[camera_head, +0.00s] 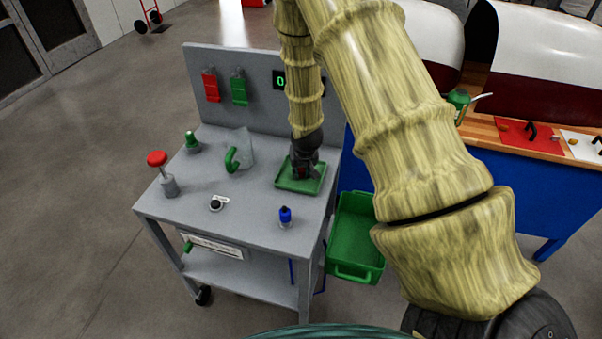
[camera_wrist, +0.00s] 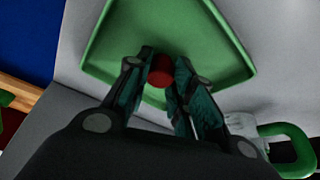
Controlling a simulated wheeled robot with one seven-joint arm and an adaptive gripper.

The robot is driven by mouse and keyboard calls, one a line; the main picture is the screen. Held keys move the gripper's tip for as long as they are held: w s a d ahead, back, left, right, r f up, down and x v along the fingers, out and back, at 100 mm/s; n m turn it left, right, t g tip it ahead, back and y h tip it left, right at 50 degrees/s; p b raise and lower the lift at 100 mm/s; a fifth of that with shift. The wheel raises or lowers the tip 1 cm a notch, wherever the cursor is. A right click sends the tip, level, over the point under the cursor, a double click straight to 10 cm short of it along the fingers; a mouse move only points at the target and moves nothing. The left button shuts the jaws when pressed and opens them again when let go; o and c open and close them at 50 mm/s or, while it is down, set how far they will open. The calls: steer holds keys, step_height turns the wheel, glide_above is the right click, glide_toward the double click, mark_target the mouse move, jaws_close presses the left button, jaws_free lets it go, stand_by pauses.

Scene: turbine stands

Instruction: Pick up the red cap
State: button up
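The red cap (camera_wrist: 160,71) is a small round piece, seen end-on between my fingertips in the wrist view. It is over the green tray (camera_wrist: 112,62); whether it rests on the tray or is raised I cannot tell. My gripper (camera_wrist: 161,66) points down, with a finger against each side of the cap, and appears shut on it. In the head view my gripper (camera_head: 303,172) is over the green tray (camera_head: 291,187) at the right of the grey table. A speck of red shows there; my fingers hide most of the cap.
On the grey table (camera_head: 250,205) stand a red-topped post (camera_head: 157,159), a green-capped piece (camera_head: 191,142), a green handle (camera_head: 232,160), a black knob (camera_head: 216,204) and a blue piece (camera_head: 285,216). A back panel (camera_head: 220,60) rises behind. A green bin (camera_head: 347,267) hangs at the right.

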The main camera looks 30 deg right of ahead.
mark_target(301, 171)
steer(key=shift+r, duration=0.1)
stand_by(0.3)
step_height(301, 171, up, 10)
steer(key=b, duration=0.3)
stand_by(0.4)
steer(key=shift+c, duration=0.3)
jaws_close()
